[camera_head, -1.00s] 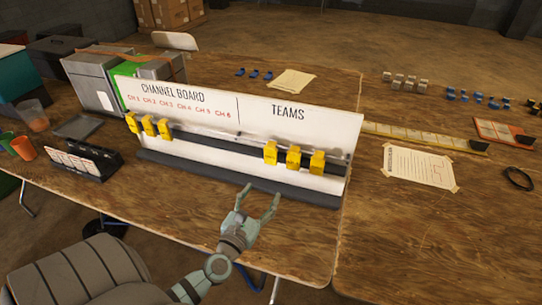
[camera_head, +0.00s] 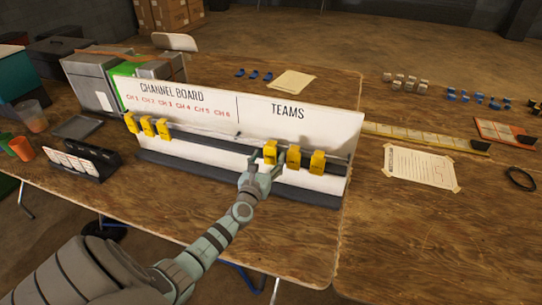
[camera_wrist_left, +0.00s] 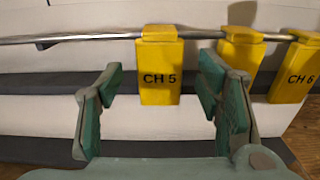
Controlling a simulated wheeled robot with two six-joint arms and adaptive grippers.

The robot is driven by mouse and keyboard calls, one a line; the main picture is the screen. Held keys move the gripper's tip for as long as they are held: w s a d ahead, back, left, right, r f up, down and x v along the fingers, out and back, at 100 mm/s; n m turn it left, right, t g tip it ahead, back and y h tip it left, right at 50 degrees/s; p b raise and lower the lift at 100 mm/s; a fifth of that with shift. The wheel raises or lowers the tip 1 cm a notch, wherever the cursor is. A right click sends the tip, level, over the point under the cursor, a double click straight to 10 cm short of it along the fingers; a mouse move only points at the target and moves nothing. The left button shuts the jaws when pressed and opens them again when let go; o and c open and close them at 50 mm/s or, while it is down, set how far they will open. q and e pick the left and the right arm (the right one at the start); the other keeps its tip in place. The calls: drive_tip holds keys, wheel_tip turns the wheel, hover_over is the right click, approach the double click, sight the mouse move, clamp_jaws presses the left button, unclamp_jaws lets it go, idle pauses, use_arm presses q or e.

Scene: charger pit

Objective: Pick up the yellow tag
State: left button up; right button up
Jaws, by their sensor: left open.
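Several yellow tags hang on a rail along the white channel board (camera_head: 190,112). One group of three hangs at the left (camera_head: 147,126) and another three under TEAMS. In the left wrist view the tag marked CH 5 (camera_wrist_left: 160,75) hangs in the middle, a tag with no readable label (camera_wrist_left: 242,55) is to its right, and a tag marked CH 6 (camera_wrist_left: 297,70) is at the right edge. My left gripper (camera_head: 266,166) is open and empty, just below and in front of the CH 5 tag (camera_head: 270,151). Its fingers (camera_wrist_left: 162,88) stand left and right of that tag, apart from it.
A dark ledge (camera_head: 200,173) runs along the board's base. A black card rack (camera_head: 85,160), cups and grey boxes stand to the left. A paper sheet (camera_head: 422,167) and a yellow strip (camera_head: 430,138) lie to the right. The table's front right is clear.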

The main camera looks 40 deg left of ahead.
use_arm(q)
drive_tip(key=c, duration=1.1)
drive_tip(key=shift+r, duration=0.15)
